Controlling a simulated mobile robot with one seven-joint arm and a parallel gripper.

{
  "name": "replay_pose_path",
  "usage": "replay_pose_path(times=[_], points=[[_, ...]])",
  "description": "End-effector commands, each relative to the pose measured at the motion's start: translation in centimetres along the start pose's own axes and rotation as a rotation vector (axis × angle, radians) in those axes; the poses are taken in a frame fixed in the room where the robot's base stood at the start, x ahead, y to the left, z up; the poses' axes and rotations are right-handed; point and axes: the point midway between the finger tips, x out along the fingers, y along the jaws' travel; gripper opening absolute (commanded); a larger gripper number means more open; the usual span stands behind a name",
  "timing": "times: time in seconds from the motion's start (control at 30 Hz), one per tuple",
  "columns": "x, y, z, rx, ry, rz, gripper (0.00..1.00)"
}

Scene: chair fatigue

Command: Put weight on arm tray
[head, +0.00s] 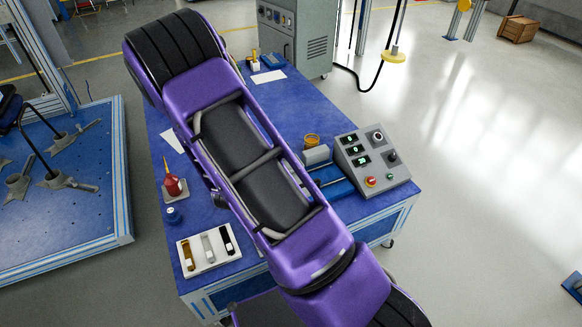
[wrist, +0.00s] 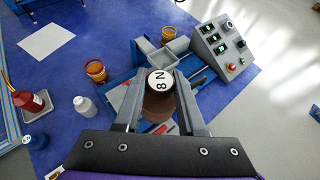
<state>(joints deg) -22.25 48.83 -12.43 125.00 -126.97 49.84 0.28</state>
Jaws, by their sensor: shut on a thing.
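My gripper (wrist: 158,76) is shut on a weight (wrist: 159,82) in the wrist view. The weight has a white top marked "8 N" and a brown body, and sits between the two grey fingers. Just beyond it is a grey tray-like part (wrist: 179,46) on a blue device, with open space showing inside its walls. The weight overlaps the near side of this part in the picture; I cannot tell the height between them. In the head view the grey part (head: 316,155) shows beside my purple arm, and the gripper and weight are hidden.
A grey control box (head: 372,158) with green displays stands right of the tray. An amber jar (wrist: 96,70), a white bottle (wrist: 84,106) and a red bottle (head: 174,186) stand to the left. A white holder (head: 205,262) with several pieces lies near the front edge of the blue table (head: 160,122).

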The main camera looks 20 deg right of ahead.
Motion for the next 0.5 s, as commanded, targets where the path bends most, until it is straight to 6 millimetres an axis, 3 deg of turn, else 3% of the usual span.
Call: replay_pose_path(times=[0.03,0.2,0.4,0.5], points=[[2.7,-0.1,0.5,0.026,-0.009,-0.034,0.00],[10.0,-0.7,2.8,0.077,-0.008,-0.131,0.00],[16.4,-1.4,5.5,0.106,-0.006,-0.188,0.00],[18.3,-1.6,6.5,0.111,-0.006,-0.198,0.00]])
